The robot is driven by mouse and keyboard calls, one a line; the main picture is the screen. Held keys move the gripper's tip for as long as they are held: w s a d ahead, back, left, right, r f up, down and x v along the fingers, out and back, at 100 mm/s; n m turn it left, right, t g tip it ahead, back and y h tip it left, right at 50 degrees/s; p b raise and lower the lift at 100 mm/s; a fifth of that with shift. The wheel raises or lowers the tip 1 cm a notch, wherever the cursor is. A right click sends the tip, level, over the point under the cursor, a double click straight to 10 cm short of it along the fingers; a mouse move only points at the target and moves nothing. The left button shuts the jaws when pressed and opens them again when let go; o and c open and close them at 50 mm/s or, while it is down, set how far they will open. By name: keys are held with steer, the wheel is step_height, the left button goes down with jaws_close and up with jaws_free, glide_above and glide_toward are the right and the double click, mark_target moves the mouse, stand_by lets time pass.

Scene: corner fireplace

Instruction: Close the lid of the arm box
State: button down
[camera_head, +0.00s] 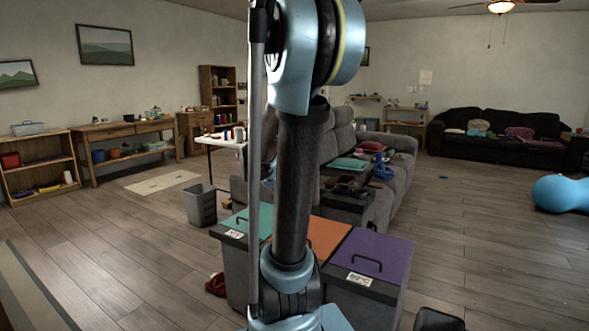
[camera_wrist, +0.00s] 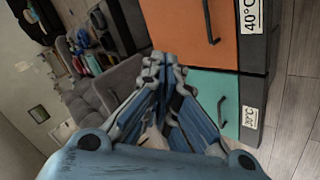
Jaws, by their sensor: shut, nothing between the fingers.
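The grey sofa (camera_head: 385,185) stands behind my arm in the head view. Its near arm (camera_head: 345,208) has dark and blue things on or around it. I cannot tell which part is the arm box lid or how it stands, as my arm hides part of the sofa. The sofa also shows sideways at the left of the wrist view (camera_wrist: 118,85). My gripper (camera_wrist: 162,62) is shut and empty in the wrist view, pointing towards laundry bins and the sofa side. It is not visible in the head view.
Laundry bins with teal (camera_head: 258,221), orange (camera_head: 328,236) and purple (camera_head: 371,254) lids stand in front of the sofa. A grey basket (camera_head: 200,205) stands left of them. A blue ball (camera_head: 562,193) lies at the right.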

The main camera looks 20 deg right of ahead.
steer(key=w+d+r+n+t+h, duration=0.1)
steer(key=w+d+h, duration=0.15)
steer(key=w, duration=0.65)
steer(key=w+d+n+t+h, duration=0.15)
steer(key=w+d, duration=0.25)
steer(key=w, duration=0.5)
steer(key=w+d+f+n+t+h, duration=0.1)
steer(key=w+f+n+t, duration=0.15)
steer(key=w, duration=0.45)
steer(key=w+d+f+n+t+h, duration=0.1)
steer(key=w+f+h, duration=0.15)
steer(key=w, duration=0.35)
steer(key=shift+y, duration=0.35)
steer(key=x, duration=1.3)
steer(key=shift+w+r, duration=0.2)
steer(key=shift+w, duration=0.2)
steer(key=shift+a, duration=0.1)
steer(key=shift+w+r, duration=0.1)
